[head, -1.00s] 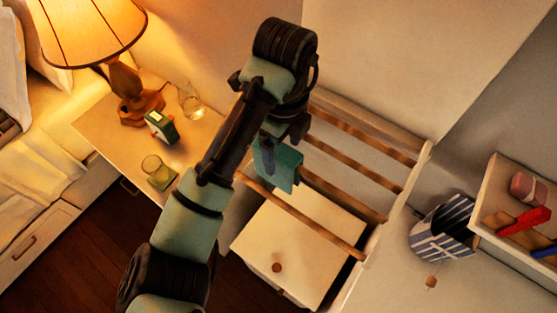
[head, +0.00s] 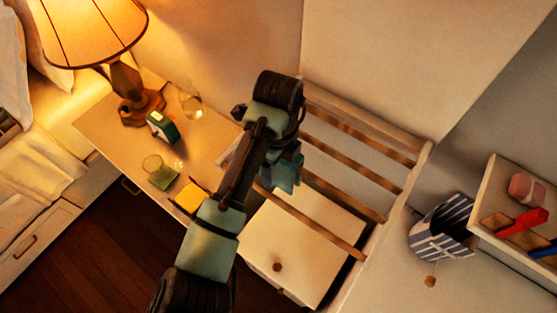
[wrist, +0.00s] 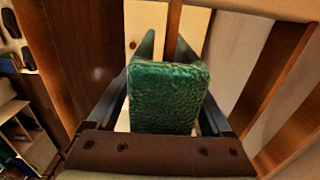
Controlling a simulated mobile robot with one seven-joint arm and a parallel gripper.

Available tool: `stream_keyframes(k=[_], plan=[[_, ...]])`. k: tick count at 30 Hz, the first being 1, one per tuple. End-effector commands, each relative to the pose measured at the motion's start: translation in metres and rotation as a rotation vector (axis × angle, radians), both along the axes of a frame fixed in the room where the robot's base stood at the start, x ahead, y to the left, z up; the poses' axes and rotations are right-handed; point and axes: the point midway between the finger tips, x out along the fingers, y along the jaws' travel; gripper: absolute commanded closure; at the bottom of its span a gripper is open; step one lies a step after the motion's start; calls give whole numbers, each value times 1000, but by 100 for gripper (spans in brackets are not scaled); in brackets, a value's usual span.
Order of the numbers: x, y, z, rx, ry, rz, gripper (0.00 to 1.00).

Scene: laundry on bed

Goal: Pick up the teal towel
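The teal towel (head: 287,176) is bunched under my gripper in the head view, over the slatted rack. A wooden rail shows beyond, between the flaps. I cannot tell whether the towel still touches it.
The wooden rack (head: 345,238) stands beside a white drawer unit (head: 305,245). At left, a nightstand carries a lamp (head: 95,30), a green clock (head: 161,126), glasses and a yellow item (head: 192,197). At right is a striped bin (head: 442,230) near a shelf tray.

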Motion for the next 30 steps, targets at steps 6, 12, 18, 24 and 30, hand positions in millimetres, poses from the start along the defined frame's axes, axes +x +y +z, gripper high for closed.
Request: stream_keyframes(k=[6, 12, 18, 24, 30], plan=[[0, 0, 1, -1, -1, 0, 57], [0, 0, 1, -1, -1, 0, 94], [0, 0, 1, 0, -1, 0, 100], [1, 0, 5, -1, -3, 0, 100], [1, -1, 24, 0, -6, -3, 100]])
